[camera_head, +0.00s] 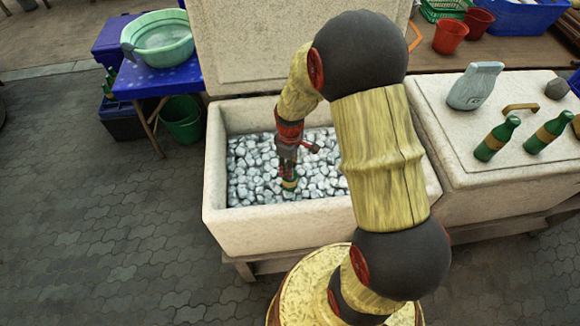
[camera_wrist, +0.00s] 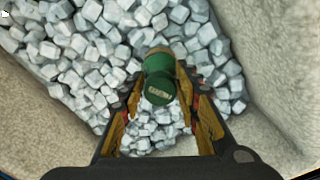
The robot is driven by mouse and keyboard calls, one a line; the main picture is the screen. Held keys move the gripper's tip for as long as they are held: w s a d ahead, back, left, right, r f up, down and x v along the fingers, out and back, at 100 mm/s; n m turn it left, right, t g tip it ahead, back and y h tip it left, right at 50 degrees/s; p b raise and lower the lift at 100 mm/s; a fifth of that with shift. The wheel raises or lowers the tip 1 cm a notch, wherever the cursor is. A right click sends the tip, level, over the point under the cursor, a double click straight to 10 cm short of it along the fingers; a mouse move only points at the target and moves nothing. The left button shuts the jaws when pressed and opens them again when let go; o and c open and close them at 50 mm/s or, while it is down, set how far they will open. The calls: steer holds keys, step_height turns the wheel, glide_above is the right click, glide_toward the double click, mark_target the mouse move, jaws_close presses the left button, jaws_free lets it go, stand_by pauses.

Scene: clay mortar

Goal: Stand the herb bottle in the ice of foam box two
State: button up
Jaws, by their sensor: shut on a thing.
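The herb bottle is green with a tan band (camera_head: 289,184), and in the wrist view its green cap end (camera_wrist: 160,90) faces the camera. My gripper (camera_head: 288,170) is shut on it, with one finger on each side in the wrist view (camera_wrist: 162,104). The bottle is roughly upright at the ice (camera_head: 255,178) inside the open foam box (camera_head: 300,222). I cannot tell how deep its base sits in the ice. My arm hides the right part of the box. No number shows on the box.
The box's lid (camera_head: 245,50) stands up behind it. A closed foam box (camera_head: 440,120) at right bears green bottles (camera_head: 497,138), a grey jug (camera_head: 475,86) and a handle. A blue table (camera_head: 170,78) with a green basin (camera_head: 158,42) stands at left.

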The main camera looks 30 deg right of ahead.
steer(key=shift+f+b, duration=0.3)
steer(key=shift+f, duration=0.2)
steer(key=o, duration=1.2)
steer(key=shift+o, duration=0.6)
steer(key=o, duration=0.4)
step_height(320, 180, up, 27)
steer(key=p, duration=1.8)
steer(key=shift+p, duration=0.4)
